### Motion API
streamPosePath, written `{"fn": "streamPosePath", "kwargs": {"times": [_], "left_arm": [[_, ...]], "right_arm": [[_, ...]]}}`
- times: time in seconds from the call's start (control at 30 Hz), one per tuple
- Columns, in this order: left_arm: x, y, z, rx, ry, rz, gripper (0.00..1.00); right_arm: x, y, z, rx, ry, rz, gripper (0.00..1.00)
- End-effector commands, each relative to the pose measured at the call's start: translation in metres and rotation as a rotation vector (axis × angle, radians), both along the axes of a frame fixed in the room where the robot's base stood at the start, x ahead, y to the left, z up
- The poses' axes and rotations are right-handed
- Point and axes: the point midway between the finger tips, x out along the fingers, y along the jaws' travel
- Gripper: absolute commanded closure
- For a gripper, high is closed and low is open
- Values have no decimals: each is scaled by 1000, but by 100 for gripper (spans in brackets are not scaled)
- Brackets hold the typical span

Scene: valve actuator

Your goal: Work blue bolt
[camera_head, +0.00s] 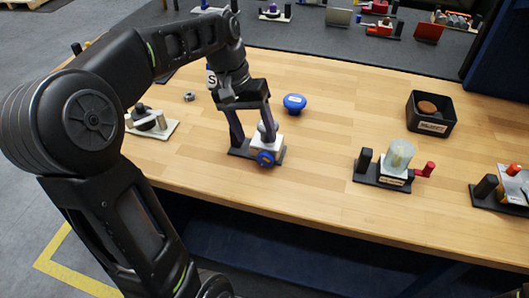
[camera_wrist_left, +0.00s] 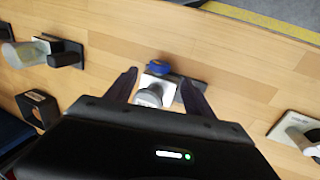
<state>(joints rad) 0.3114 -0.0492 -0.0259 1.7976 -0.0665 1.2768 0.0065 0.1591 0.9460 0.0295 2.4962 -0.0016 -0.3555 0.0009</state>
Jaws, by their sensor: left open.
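A small valve fixture with a white block (camera_head: 262,143) and a dark base (camera_head: 241,152) stands on the wooden table. A round blue bolt head (camera_head: 266,158) is on the block's front face; it also shows in the left wrist view (camera_wrist_left: 158,68). A grey cylinder (camera_wrist_left: 149,97) rises from the block. My left gripper (camera_head: 253,137) is open, pointing down, its fingers on either side of the block. In the wrist view the fingers (camera_wrist_left: 160,77) are spread, with the block between them; contact cannot be told. My right gripper is not in view.
A loose blue knob (camera_head: 294,103) lies behind the fixture. A fixture with a clear cylinder (camera_head: 398,156) and a black bin (camera_head: 431,114) stand to the right. Another fixture (camera_head: 151,123) and a metal nut (camera_head: 189,97) are left. The table front of the block is clear.

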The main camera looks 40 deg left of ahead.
Motion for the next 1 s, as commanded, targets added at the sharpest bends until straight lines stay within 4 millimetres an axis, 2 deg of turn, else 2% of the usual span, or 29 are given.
{"fn": "streamPosePath", "kwargs": {"times": [0.27, 0.6, 0.7, 1.0], "left_arm": [[1, -4, -14, -1, 4, -1, 38], [5, -16, -63, -1, 4, -1, 38], [6, -19, -72, -1, 2, -1, 38], [7, -20, -76, 0, 0, 0, 38]], "right_arm": [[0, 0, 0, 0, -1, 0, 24], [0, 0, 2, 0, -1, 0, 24], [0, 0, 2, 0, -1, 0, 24], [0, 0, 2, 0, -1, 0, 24]]}}
